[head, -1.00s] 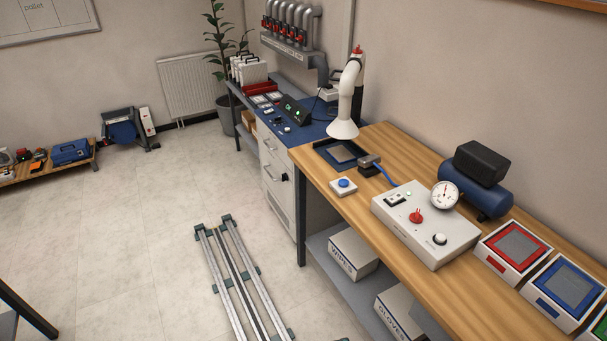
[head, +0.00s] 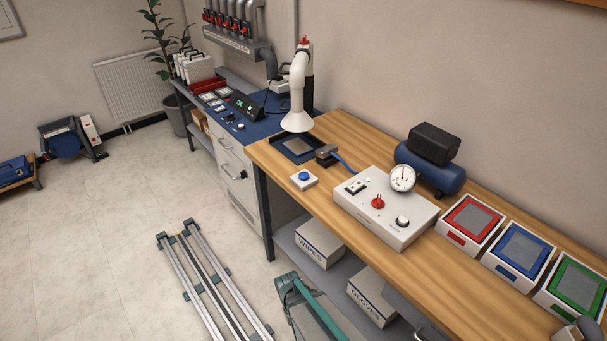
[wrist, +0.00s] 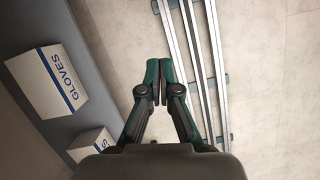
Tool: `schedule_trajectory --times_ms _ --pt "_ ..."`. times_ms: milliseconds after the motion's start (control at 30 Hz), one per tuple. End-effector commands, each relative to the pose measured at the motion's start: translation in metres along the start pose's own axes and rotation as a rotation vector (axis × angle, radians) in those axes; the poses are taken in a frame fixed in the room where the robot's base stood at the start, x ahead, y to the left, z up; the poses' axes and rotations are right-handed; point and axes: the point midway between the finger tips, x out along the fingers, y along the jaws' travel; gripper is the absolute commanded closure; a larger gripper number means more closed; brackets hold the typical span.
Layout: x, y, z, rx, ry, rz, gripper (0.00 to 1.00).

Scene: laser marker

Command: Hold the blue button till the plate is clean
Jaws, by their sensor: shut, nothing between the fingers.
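The blue button (head: 304,176) sits on a small white box near the left front edge of the wooden bench. The grey plate (head: 299,146) lies in a dark blue tray (head: 278,152) behind it, under the white extraction hood (head: 297,121). A nozzle (head: 326,152) with a blue hose stands beside the tray. Whether the plate is dirty is too small to tell. My gripper (wrist: 152,82) is shut and empty in the wrist view, pointing down over the floor beside the rails, below the bench and away from the button.
A control box (head: 390,215) with a red knob and gauge stands right of the button. Red, blue and green framed pads (head: 515,251) line the bench's right end. The lower shelf holds a gloves box (wrist: 47,77) and wipes box (head: 319,243). Floor rails (head: 213,285) run in front.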

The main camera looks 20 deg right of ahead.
Motion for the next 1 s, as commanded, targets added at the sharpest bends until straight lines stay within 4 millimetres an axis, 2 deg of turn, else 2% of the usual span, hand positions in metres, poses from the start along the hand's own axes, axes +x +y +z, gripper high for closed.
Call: schedule_trajectory --times_ms 33,100,267,500,800,1000 --pt "-0.015 0.005 -0.019 0.004 0.031 0.012 1.00" --pt "-0.034 0.013 -0.040 0.011 0.070 0.029 1.00" --pt "-0.082 0.032 -0.085 0.031 0.158 0.075 1.00" --pt "-0.160 0.064 -0.143 0.072 0.284 0.152 1.00" --pt "-0.267 0.106 -0.200 0.141 0.434 0.252 1.00" --pt "-0.341 0.135 -0.227 0.194 0.528 0.323 1.00"
